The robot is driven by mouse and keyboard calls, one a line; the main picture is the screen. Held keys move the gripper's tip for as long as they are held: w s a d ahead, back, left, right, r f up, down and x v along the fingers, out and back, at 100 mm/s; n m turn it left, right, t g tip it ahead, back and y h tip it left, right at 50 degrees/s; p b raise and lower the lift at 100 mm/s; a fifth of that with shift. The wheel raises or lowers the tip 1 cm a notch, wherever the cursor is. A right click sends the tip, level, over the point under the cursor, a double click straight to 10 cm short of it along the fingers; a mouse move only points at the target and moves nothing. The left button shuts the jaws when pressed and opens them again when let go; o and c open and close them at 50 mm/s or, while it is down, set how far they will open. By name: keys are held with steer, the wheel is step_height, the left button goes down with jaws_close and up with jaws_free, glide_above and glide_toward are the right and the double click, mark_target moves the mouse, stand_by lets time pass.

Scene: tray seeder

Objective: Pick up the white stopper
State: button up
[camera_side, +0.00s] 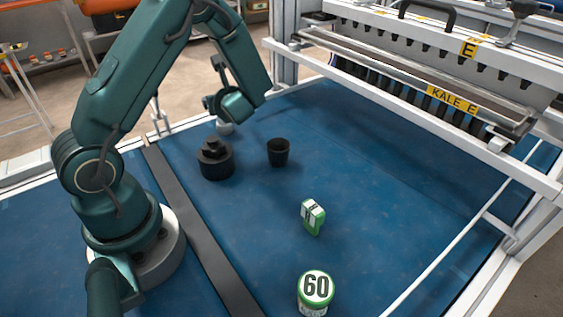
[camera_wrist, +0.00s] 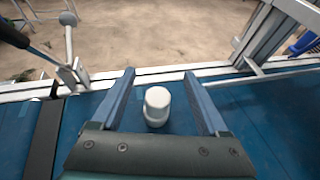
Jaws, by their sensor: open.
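The white stopper (camera_wrist: 157,104) stands on the blue surface in the wrist view, between and beyond the two fingers of my gripper (camera_wrist: 160,103). It has a rounded top and a wider base. In the side view only a small part of the stopper (camera_side: 225,129) shows below my gripper (camera_side: 226,112), behind the black knobbed object. My gripper is open, with one finger on each side of the stopper and a gap on both sides. I cannot tell how far the fingertips are above the surface.
A green and white box (camera_side: 312,217) and a tub marked 60 (camera_side: 314,292) are nearer the camera. The seeder machine (camera_side: 440,80) spans the right. A white frame edge (camera_wrist: 200,72) lies behind the stopper.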

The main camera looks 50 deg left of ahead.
steer(key=shift+f, duration=1.15)
step_height(320, 180, down, 2)
steer(key=shift+f, duration=0.15)
steer(key=shift+x, duration=1.05)
steer(key=shift+w+a+f, duration=0.1)
steer(key=shift+a+f, duration=0.05)
steer(key=shift+a, duration=0.25)
jaws_close()
